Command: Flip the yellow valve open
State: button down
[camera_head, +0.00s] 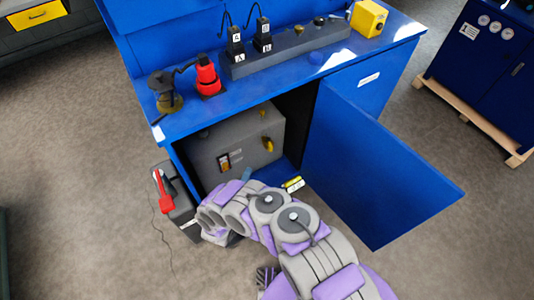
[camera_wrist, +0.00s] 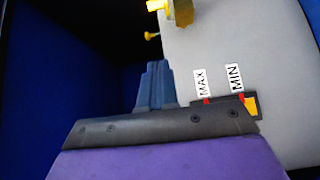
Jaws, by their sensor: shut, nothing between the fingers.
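A grey tank (camera_head: 225,140) sits inside the open blue cabinet. A yellow valve handle (camera_head: 267,145) is on its face at the right, and a smaller yellow part (camera_head: 262,114) is above it. In the wrist view, a yellow handle on a brass-coloured body (camera_wrist: 183,12) is at the top edge, partly cut off, with a small yellow knob (camera_wrist: 150,36) below it. My gripper (camera_wrist: 156,66) has its dark blue fingers shut and empty, apart from both yellow parts in that picture. In the head view my gripper (camera_head: 246,173) is low in front of the tank, mostly hidden by my arm.
The blue door (camera_head: 375,165) stands open at the right. A gauge marked MAX and MIN (camera_wrist: 222,102) is on the tank. A dark box with a red handle (camera_head: 165,190) stands left of the cabinet. A red bottle-like item (camera_head: 207,78) and a grey strip (camera_head: 290,48) are on top.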

jog(key=w+d, duration=0.6)
jog(key=w, duration=0.4)
jog(key=shift+w+d, duration=0.35)
jog(key=shift+d, duration=0.05)
jog(key=shift+b, duration=0.3)
